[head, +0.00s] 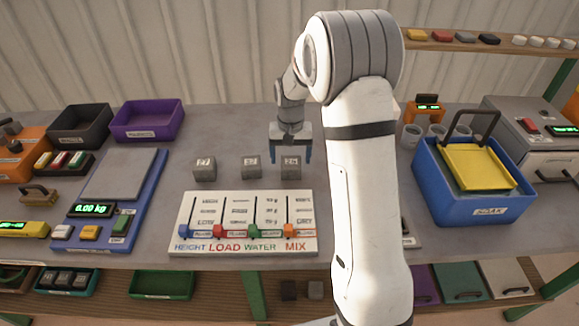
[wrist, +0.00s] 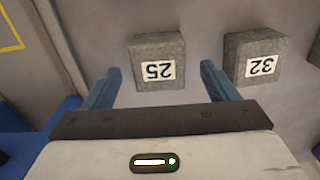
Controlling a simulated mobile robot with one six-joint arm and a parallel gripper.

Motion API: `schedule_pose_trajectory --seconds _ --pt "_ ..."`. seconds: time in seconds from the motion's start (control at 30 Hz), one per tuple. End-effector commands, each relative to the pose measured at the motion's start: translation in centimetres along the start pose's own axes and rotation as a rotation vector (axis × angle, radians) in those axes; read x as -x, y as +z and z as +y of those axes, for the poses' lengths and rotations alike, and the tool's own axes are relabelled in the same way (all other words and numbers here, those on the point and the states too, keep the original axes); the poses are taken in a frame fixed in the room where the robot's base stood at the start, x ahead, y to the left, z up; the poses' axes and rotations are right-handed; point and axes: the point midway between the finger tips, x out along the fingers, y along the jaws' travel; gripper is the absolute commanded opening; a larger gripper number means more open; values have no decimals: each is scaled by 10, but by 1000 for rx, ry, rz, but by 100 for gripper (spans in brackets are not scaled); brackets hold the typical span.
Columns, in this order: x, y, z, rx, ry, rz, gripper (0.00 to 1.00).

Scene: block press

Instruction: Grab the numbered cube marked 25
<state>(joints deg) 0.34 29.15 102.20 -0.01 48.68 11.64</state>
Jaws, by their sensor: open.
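The grey cube marked 25 (head: 291,172) stands on the table at the right end of a row of three cubes. In the wrist view the cube (wrist: 158,62) shows its number upside down, lined up between the two blue fingers. My gripper (head: 290,157) is open, with its fingers at and just above the cube's far side. The fingertips (wrist: 160,70) spread wider than the cube and hold nothing. Whether they reach down beside it, I cannot tell.
The cube marked 32 (head: 251,168) is close on the left, and another cube (head: 204,169) stands farther left. A slider panel (head: 243,243) lies in front. A scale (head: 118,180) is left.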

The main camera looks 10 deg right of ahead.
Motion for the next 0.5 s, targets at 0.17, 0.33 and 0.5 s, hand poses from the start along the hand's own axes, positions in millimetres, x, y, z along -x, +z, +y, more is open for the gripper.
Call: schedule_pose_trajectory --seconds 0.17,0.33,0.5 --pt "-27 0 1 0 0 -3 80" --pt "-38 -1 1 1 0 0 80" --pt "-39 -1 1 1 0 1 80"
